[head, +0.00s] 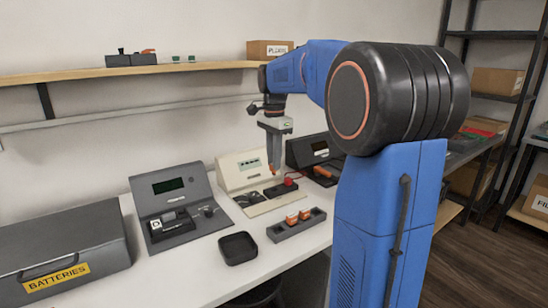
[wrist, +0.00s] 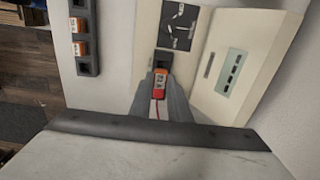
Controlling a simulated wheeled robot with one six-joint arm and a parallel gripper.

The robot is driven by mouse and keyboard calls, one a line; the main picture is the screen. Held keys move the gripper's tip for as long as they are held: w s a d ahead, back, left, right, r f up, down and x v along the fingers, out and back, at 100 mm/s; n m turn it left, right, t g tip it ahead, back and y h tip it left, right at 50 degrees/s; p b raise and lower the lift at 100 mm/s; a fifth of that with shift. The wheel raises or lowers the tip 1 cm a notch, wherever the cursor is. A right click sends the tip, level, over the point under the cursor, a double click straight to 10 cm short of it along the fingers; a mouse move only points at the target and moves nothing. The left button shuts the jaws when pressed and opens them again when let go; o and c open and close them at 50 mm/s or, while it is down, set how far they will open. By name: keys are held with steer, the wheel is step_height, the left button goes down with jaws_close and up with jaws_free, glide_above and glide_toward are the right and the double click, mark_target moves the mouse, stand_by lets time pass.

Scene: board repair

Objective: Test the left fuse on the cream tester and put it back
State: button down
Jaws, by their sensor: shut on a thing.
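The cream tester (head: 237,171) stands on the bench, with a dark socket block (head: 277,190) on its front. In the wrist view, the cream tester (wrist: 210,110) lies beneath my gripper. My gripper (head: 274,168) points down over it, shut on an orange fuse (wrist: 160,82) with a pale label. In the wrist view, the fuse sits between the fingers (wrist: 160,95), in line with the dark socket (wrist: 163,60). I cannot tell whether it touches the socket. A grey fuse holder (head: 282,234) carries two other orange fuses (head: 298,217); one end place (wrist: 86,68) looks empty.
A dark tester (head: 166,188) stands left of the cream one, and another dark device (head: 308,151) on the right. A black tray (head: 238,248) lies in front. A grey batteries case (head: 60,245) fills the bench's left end. A shelf (head: 140,70) runs above.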

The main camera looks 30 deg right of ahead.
mark_target(274, 173)
steer(key=shift+w+d+f, duration=0.2)
steer(key=shift+w+f, duration=0.05)
steer(key=shift+w, duration=0.05)
steer(key=shift+f, duration=2.45)
steer(key=shift+f, duration=1)
stand_by(1.3)
steer(key=c, duration=1.3)
jaws_free()
steer(key=shift+r, duration=1.55)
